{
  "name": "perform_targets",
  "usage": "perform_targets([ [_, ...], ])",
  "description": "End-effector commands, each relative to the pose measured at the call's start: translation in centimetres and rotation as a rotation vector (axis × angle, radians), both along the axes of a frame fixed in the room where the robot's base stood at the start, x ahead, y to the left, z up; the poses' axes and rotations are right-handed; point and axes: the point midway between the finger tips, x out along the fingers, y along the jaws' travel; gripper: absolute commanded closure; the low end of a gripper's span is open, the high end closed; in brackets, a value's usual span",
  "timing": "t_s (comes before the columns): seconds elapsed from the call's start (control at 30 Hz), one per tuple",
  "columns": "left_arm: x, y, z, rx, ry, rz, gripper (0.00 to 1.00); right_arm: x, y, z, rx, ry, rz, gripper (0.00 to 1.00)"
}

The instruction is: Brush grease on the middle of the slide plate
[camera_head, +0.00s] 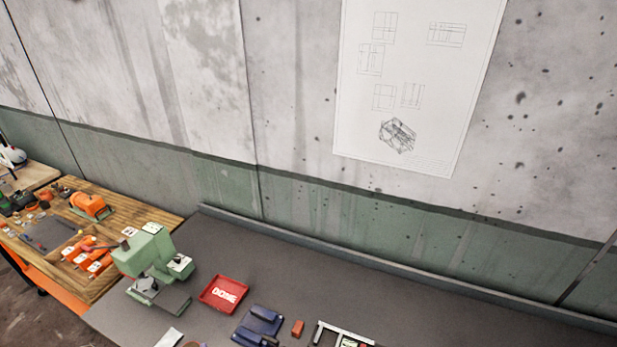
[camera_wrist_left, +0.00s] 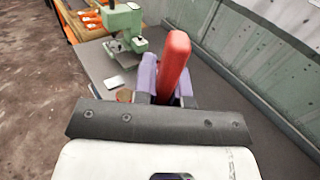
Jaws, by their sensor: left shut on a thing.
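In the left wrist view, my left gripper (camera_wrist_left: 167,82) has purple fingers shut on a long red handle (camera_wrist_left: 174,62), which I take to be the brush. The handle points up and away from the gripper, and the bristle end is hidden. I cannot pick out the slide plate for certain in either view. Dark blue blocks (camera_head: 262,320) lie on the grey bench at the bottom of the head view. My right gripper is not in view.
A green press (camera_head: 148,256) stands at the bench's left end and shows in the wrist view (camera_wrist_left: 124,20). Right of it are a red tray (camera_head: 223,294) with white pieces, a small orange-brown block (camera_head: 297,328) and a metal frame (camera_head: 343,333). The bench's back (camera_head: 400,290) is clear.

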Motion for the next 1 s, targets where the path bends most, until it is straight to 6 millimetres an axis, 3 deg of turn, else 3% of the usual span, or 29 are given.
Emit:
perform_targets([
  [0.03,0.0,0.0,1.6,0.003,0.001,-0.001,1.00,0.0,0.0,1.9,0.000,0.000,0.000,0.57],
  [0.2,0.0,0.0,3.1,0.002,0.001,-0.002,1.00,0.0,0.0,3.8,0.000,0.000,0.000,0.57],
  [0.57,-0.1,0.0,3.7,0.001,0.000,-0.002,1.00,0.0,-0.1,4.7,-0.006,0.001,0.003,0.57],
  [0.77,0.2,0.0,2.3,0.000,-0.001,-0.002,1.00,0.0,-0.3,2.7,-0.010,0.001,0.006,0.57],
  [1.0,1.4,0.5,-1.6,-0.002,-0.005,0.022,1.00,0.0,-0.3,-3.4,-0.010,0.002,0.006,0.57],
])
